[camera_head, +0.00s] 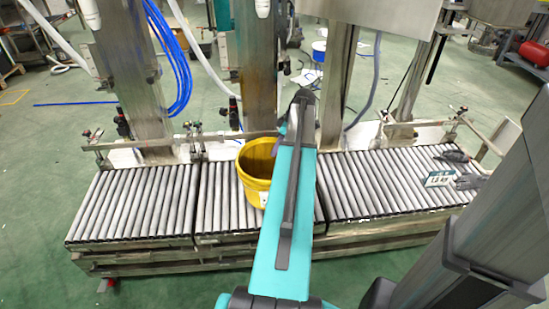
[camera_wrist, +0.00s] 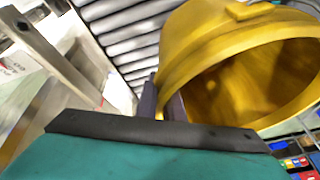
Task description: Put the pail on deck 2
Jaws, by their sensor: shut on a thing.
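The yellow pail (camera_head: 256,185) appears upright in front of the middle roller section (camera_head: 218,210) in the head view; whether it touches the rollers I cannot tell. In the wrist view the pail (camera_wrist: 225,40) fills the upper right, its open mouth facing the lower right. My gripper (camera_wrist: 168,103) is shut on the pail at its rim, with dark fingers partly visible. In the head view my teal arm hides the gripper and the pail's right side. No deck number is readable.
Roller sections also lie left (camera_head: 125,205) and right (camera_head: 375,185). A small sign (camera_head: 440,178) and grey parts sit on the right one. Metal columns (camera_head: 258,70) and a rail stand behind the rollers. Blue hoses (camera_head: 180,70) hang at the left column. The left rollers are bare.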

